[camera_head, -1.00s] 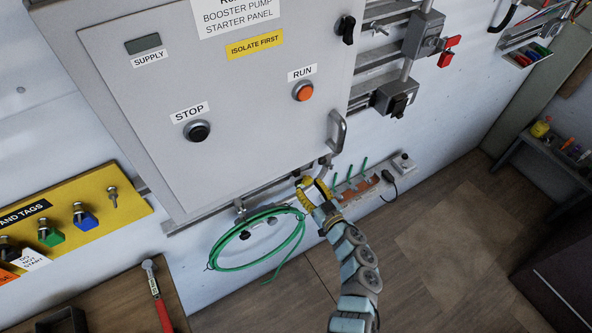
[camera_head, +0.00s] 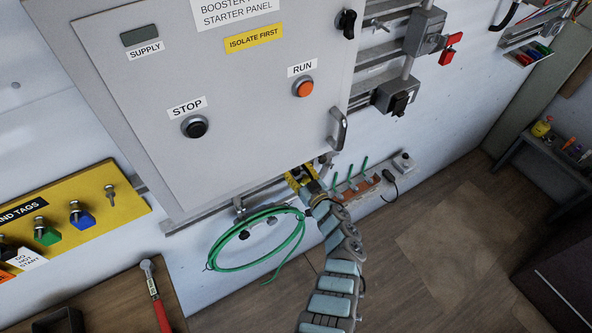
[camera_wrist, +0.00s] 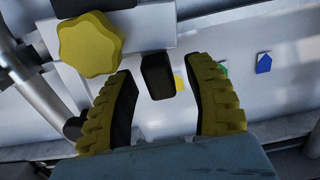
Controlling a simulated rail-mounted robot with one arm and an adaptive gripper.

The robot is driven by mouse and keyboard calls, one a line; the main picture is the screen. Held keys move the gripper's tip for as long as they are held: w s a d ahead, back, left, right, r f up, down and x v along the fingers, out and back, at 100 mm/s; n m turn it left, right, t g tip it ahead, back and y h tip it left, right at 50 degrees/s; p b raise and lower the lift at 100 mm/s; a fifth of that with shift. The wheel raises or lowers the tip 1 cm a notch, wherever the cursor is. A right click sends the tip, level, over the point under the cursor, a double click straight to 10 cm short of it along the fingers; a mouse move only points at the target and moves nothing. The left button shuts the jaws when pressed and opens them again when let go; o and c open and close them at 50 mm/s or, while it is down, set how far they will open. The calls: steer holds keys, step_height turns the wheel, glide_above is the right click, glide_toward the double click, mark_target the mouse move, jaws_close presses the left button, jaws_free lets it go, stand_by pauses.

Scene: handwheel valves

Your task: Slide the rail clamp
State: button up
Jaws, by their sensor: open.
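In the wrist view, a yellow lobed knob (camera_wrist: 90,43) sits at upper left beside a pale grey block. A dark block-shaped piece (camera_wrist: 158,78) stands between the two yellow ribbed fingers of my gripper (camera_wrist: 161,68), with a gap on either side. I take the knob and dark piece to be parts of the rail clamp, but its outline is not clear. In the head view, my gripper (camera_head: 301,175) is at the rail under the panel's lower edge, and its fingers hide much of what is there. My gripper is open.
The starter panel (camera_head: 235,110) with its handle (camera_head: 338,130) is just above my gripper. A green hose loop (camera_head: 222,262) hangs to the left. Green upright pieces (camera_head: 350,170) stand to the right. A wooden bench top (camera_head: 110,300) with a red-handled tool (camera_head: 152,285) is at lower left.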

steer(key=shift+w+a, duration=0.1)
stand_by(0.3)
steer(key=shift+f, duration=0.1)
jaws_close()
steer(key=s+a+p, duration=0.3)
steer(key=a+p, duration=0.1)
steer(key=a, duration=0.2)
steer(key=shift+s, duration=0.35)
